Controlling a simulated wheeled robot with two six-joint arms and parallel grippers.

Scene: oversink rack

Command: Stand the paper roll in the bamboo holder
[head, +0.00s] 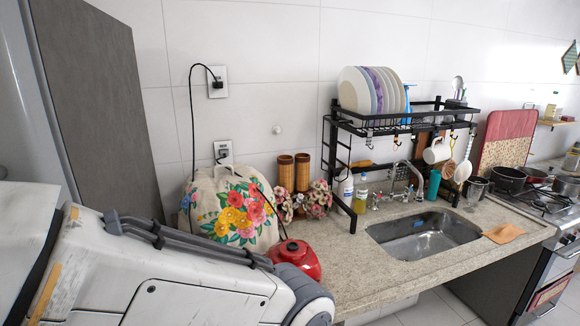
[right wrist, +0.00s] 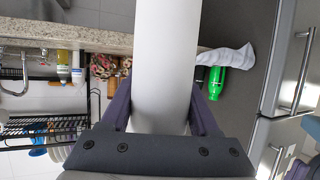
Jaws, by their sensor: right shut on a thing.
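A white paper roll (right wrist: 165,40) fills the middle of the right wrist view. My right gripper (right wrist: 160,92) is shut on it, with one dark finger on each side. The roll's far end runs out of the top of that view. Two upright brown bamboo cylinders (head: 294,172) stand side by side on the counter against the wall in the head view. I take them for the bamboo holder, partly hidden by flowers in front. My right gripper and the roll do not show in the head view. My left gripper is in neither view.
A floral bag (head: 232,210) and a red round container (head: 297,257) stand left of and in front of the cylinders. A black dish rack (head: 400,122) with plates spans the sink (head: 425,235) to the right. Bare counter (head: 345,265) lies in front of the sink's left side.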

